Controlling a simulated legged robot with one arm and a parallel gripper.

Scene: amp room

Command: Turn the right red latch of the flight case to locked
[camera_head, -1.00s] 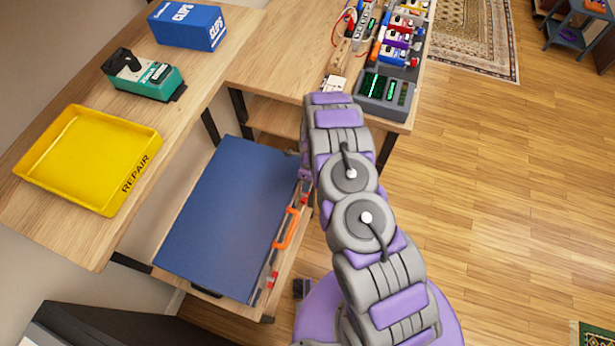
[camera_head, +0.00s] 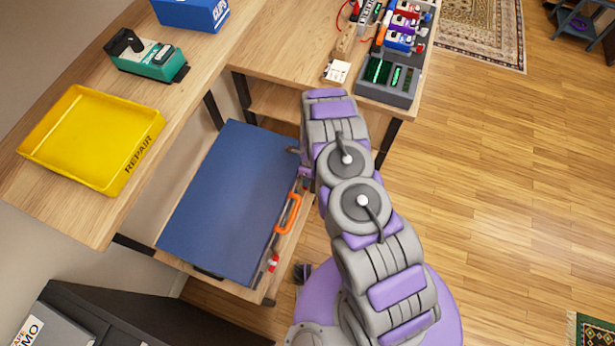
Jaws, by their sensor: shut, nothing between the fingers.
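The closed blue flight case (camera_head: 225,200) lies on a low wooden shelf, with an orange handle (camera_head: 288,214) on its right-hand side. One red latch (camera_head: 273,264) shows at the near end of that side. A second red latch (camera_head: 299,184) shows only as a small patch beyond the handle, close to my arm; its angle cannot be told. My gripper (camera_head: 294,151) is at the case's far right corner, mostly hidden behind my arm. The little that shows is shut and empty; whether it touches the latch cannot be seen.
A wooden bench (camera_head: 75,205) above the case's left holds a yellow tray (camera_head: 70,170) and a green device (camera_head: 150,57). A blue clips box (camera_head: 190,12) stands behind. Electronics (camera_head: 388,80) crowd the back bench. A dark case (camera_head: 130,315) stands at lower left. Open floor lies right.

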